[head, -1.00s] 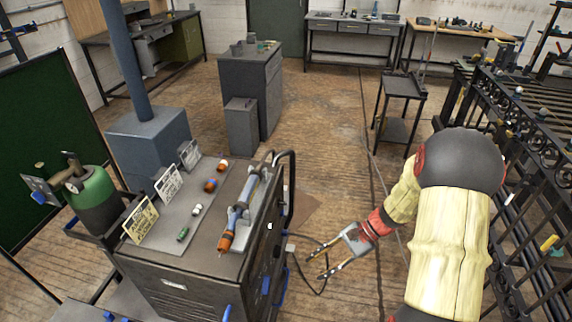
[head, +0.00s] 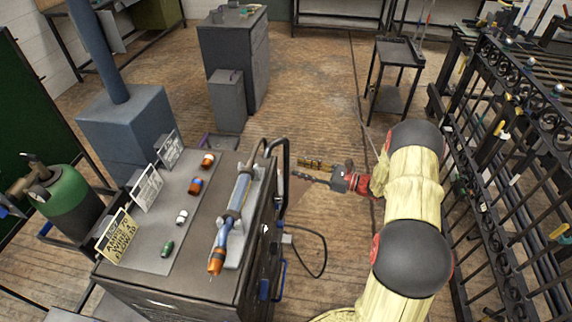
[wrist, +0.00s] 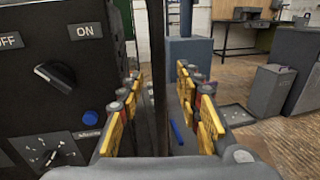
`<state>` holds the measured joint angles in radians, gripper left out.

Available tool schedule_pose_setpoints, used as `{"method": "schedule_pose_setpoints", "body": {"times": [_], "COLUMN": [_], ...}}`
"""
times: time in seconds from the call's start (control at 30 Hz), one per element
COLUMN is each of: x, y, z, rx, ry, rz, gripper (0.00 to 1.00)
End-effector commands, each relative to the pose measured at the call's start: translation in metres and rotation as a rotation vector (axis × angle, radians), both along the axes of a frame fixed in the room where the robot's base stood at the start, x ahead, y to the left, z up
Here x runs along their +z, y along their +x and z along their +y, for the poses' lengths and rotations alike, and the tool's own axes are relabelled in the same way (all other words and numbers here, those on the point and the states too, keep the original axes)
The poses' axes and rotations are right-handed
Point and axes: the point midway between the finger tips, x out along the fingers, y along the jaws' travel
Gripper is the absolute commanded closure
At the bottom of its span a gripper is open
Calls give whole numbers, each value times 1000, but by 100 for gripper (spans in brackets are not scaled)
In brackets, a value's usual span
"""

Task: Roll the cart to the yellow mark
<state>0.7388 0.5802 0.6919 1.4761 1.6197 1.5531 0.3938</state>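The cart (head: 175,293) is a dark metal cabinet with a grey top, at the lower left of the head view. A black upright loop handle (head: 286,170) rises at its right side. My gripper (head: 298,168) is beside the handle, with its fingers pointing at it. In the wrist view the yellow-padded fingers are apart, and a dark vertical bar (wrist: 158,60) that looks like the handle stands between them. I cannot tell whether either finger touches it. The cart's panel with ON/OFF knobs (wrist: 62,75) is left of the fingers. I see no yellow mark on the floor.
A torch (head: 236,205) and small coloured items lie on the cart top. A green gas bottle (head: 66,208) stands at its left. A blue pillar base (head: 128,128) and a grey cabinet (head: 235,60) are behind. Iron railings (head: 515,170) line the right. The middle floor is open.

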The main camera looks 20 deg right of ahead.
Motion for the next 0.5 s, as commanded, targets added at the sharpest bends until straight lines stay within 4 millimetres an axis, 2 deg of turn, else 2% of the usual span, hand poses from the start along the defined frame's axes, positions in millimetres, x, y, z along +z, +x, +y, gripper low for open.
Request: {"method": "schedule_pose_setpoints", "body": {"times": [0.2,0.5], "x": [-3,-1], "y": [24,42], "z": [26,43], "rx": [5,1], "ry": [-2,-2], "rz": [1,1], "gripper": [65,65]}}
